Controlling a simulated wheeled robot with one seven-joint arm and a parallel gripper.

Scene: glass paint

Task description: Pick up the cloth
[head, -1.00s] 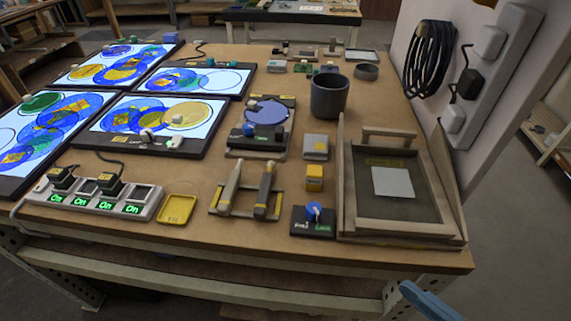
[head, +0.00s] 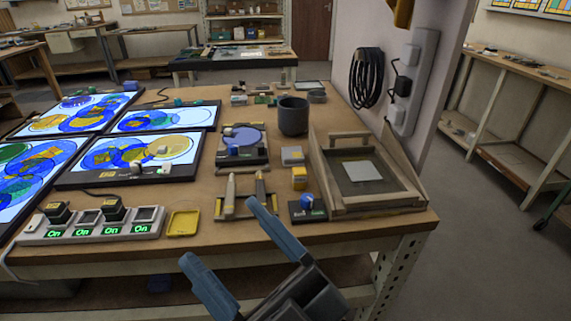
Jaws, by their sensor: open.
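No thing in the head view is plainly a cloth. A flat pale grey square (head: 363,171) lies in a wooden-framed tray (head: 380,202) at the right of the bench; I cannot tell whether it is cloth or glass. A small grey block-like piece (head: 292,156) lies left of that tray, and its material is also unclear. My gripper (head: 222,234) has two blue fingers spread apart with nothing between them. It is at the bench's front edge, in front of the tool rest and well short of the tray.
The wooden bench (head: 330,232) holds lit panels with coloured glass (head: 130,155) at left and a power strip (head: 95,226) in front. A yellow dish (head: 184,222), upright tools (head: 230,196), a blue-knobbed switch box (head: 307,209) and a dark cup (head: 293,116) crowd the middle. A wall panel stands behind the tray.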

